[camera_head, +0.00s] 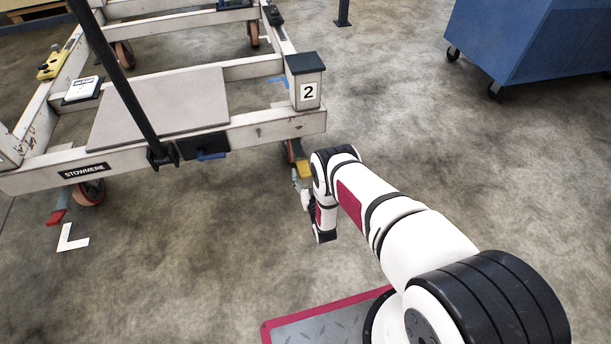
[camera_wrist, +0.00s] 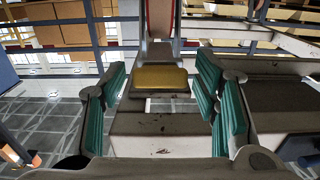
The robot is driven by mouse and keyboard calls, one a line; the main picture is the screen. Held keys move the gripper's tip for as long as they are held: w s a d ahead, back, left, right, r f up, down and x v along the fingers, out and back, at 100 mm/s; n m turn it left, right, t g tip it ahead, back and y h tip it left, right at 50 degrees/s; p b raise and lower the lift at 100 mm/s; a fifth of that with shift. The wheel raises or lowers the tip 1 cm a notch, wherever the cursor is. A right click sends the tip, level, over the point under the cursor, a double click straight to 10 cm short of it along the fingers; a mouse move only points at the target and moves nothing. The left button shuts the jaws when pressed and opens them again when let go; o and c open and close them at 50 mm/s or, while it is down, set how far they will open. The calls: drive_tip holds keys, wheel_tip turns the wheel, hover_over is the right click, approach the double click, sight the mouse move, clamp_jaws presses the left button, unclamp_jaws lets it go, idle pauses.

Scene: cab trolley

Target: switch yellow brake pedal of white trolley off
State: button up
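The white trolley (camera_head: 270,128) stands at the left and middle of the head view. Its yellow brake pedal (camera_head: 304,169) is low under the corner marked "2", beside a caster and partly hidden by my arm. In the wrist view the yellow pedal (camera_wrist: 160,78) lies ahead, across the gap between the two teal finger pads. My gripper (camera_wrist: 162,100) is open, one finger on each side of the gap, with nothing held. In the head view my gripper (camera_head: 299,182) is low, right at the pedal and mostly hidden by my wrist. I cannot tell whether it touches the pedal.
A red pedal (camera_head: 57,217) is by the trolley's left caster. A dark bar (camera_head: 118,75) rises from the trolley's front edge. A blue wheeled cabinet (camera_head: 540,45) stands at the upper right.

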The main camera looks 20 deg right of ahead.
sight(302, 164)
clamp_jaws()
drive_tip(key=shift+r, duration=0.1)
wheel_tip(302, 164, up, 2)
drive_tip(key=g+p, duration=0.1)
drive_tip(key=p, duration=0.1)
drive_tip(key=g+p, duration=0.1)
drive_tip(key=p, duration=0.1)
drive_tip(key=g+p, duration=0.1)
drive_tip(key=p, duration=0.1)
drive_tip(key=shift+s+r+g, duration=0.1)
drive_tip(key=shift+r+g, duration=0.15)
drive_tip(key=shift+g, duration=0.05)
drive_tip(key=shift+w+r+g+p, duration=0.1)
drive_tip(key=shift+r+g+p, duration=0.3)
drive_tip(key=shift+g+p, duration=0.4)
drive_tip(key=shift+w+r+g+p, duration=0.1)
drive_tip(key=shift+r+g+p, duration=0.35)
drive_tip(key=shift+g, duration=0.55)
drive_tip(key=shift+o, duration=1)
unclamp_jaws()
